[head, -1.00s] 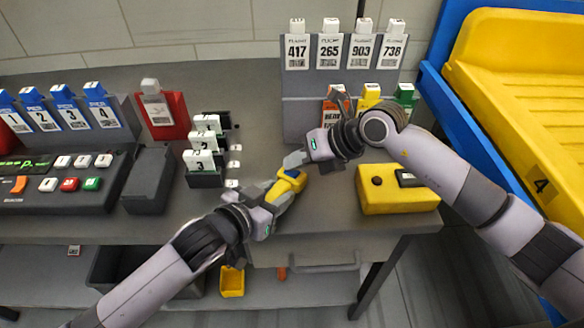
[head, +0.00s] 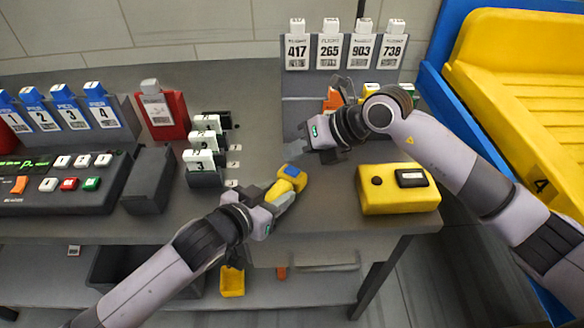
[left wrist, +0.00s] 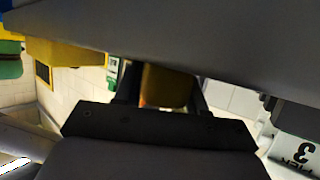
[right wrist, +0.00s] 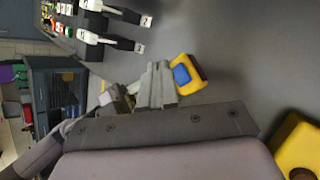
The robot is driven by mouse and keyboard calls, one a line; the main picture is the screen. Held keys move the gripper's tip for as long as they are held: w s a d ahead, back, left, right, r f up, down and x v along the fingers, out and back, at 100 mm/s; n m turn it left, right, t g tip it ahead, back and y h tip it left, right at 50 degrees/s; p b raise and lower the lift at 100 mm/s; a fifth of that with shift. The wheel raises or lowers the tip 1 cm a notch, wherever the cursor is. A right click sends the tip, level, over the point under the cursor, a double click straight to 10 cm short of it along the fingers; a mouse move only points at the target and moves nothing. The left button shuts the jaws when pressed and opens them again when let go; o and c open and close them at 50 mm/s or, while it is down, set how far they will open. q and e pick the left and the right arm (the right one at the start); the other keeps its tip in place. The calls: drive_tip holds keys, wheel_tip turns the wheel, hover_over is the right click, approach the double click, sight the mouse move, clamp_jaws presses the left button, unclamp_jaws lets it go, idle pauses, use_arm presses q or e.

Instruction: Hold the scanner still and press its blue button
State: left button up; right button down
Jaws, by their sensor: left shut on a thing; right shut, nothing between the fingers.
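The yellow scanner (head: 282,184) is in the lower middle of the head view, above the table's front part. Its blue button (head: 292,170) faces up near its far end. My left gripper (head: 268,203) is shut on the scanner's near part. In the left wrist view a yellow part of the scanner (left wrist: 165,88) shows between the fingers. My right gripper (head: 296,150) is shut and empty, just beyond the scanner and apart from it. In the right wrist view the scanner (right wrist: 198,72) and the blue button (right wrist: 181,74) show beside the right fingertips (right wrist: 160,78).
A yellow box (head: 397,200) with a black knob stands to the right. A rack of numbered cards (head: 330,90) stands behind my right gripper. White numbered tags (head: 203,160) are left of the scanner. A yellow tray (head: 520,90) is at the far right.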

sight(297, 171)
drive_tip(key=shift+r, duration=2)
use_arm(q)
drive_tip(key=o, duration=1.3)
drive_tip(key=shift+s, duration=0.1)
